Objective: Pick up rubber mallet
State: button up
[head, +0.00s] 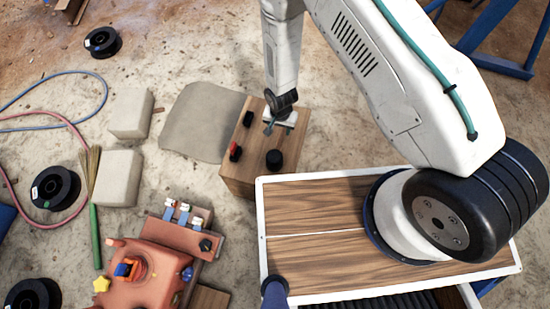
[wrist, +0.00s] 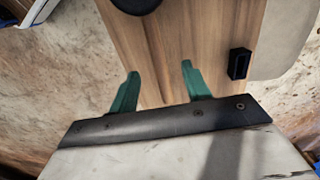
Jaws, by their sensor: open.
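My gripper (head: 269,130) is open above the back part of a wooden box top (head: 258,178).
A red and black item (head: 235,152) is at the box's left edge. A grey mat (head: 200,122) lies left of the box. Pale blocks (head: 131,113), black spools (head: 55,188) and a reddish machine (head: 165,268) are farther left. My wood-topped base is in front.

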aim_at(280, 141)
jog(key=f, duration=0.3)
jog(key=s+f, duration=0.1)
jog(key=f, duration=0.5)
jog(key=shift+s+f, duration=0.25)
grip_shut()
jog(key=shift+r, duration=0.1)
